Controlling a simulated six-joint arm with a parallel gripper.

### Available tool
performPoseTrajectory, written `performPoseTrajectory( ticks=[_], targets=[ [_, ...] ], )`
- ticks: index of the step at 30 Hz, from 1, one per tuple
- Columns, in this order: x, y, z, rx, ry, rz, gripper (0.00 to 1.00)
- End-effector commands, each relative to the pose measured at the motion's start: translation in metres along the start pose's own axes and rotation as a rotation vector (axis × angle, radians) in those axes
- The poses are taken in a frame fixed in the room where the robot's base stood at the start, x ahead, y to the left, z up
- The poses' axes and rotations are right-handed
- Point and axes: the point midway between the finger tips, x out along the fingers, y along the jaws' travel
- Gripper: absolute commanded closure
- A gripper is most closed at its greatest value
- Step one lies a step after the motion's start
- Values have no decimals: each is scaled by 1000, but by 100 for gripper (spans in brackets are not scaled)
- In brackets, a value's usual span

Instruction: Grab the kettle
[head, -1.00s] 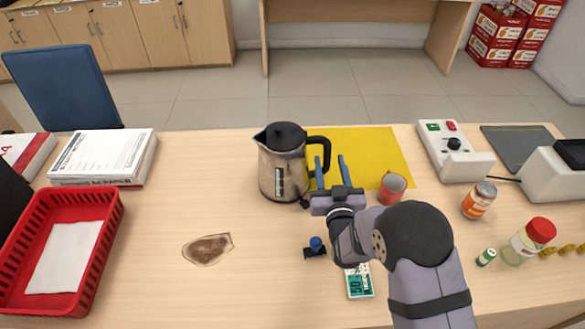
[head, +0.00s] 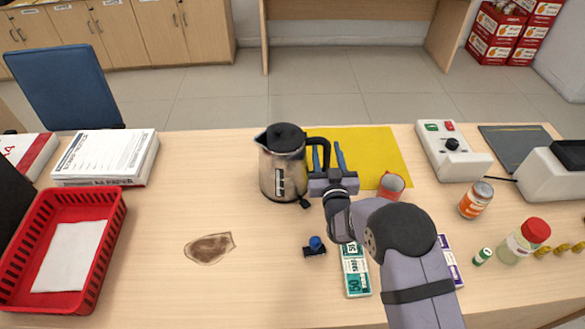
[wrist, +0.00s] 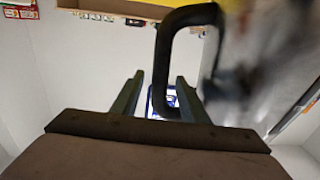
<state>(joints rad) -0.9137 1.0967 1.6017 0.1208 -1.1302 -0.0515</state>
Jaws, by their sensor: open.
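The kettle (head: 281,168) is metallic with a black lid and a black handle on its right side. It stands upright on the counter, left of the yellow sheet. My gripper (head: 326,155) is open beside the handle, with its two fingers pointing away from me. In the wrist view the black handle (wrist: 166,62) rises ahead and its lower part appears between the fingers of my gripper (wrist: 160,95). The kettle's body (wrist: 255,65) is blurred on the right. I cannot tell whether a finger touches the handle.
A red-orange mug (head: 391,186) stands close right of my gripper. A small blue-topped stamp (head: 316,245) and banknote bundles (head: 354,270) lie nearer me. The yellow sheet (head: 375,150) lies behind. A red basket (head: 108,235) is at left. The counter left of the kettle is mostly clear.

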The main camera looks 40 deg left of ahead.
Motion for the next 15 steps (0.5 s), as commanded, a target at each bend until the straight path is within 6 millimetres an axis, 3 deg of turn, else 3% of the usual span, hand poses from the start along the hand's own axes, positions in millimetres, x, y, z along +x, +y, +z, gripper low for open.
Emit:
performPoseTrajectory(
  ticks=[5, 9, 10, 15],
  targets=[
    [0, 0, 0, 0, 0, 0, 62],
    [0, 0, 0, 0, 0, 0, 95],
    [0, 0, 0, 0, 0, 0, 100],
    [0, 0, 0, 1, 0, 0, 100]
  ],
)
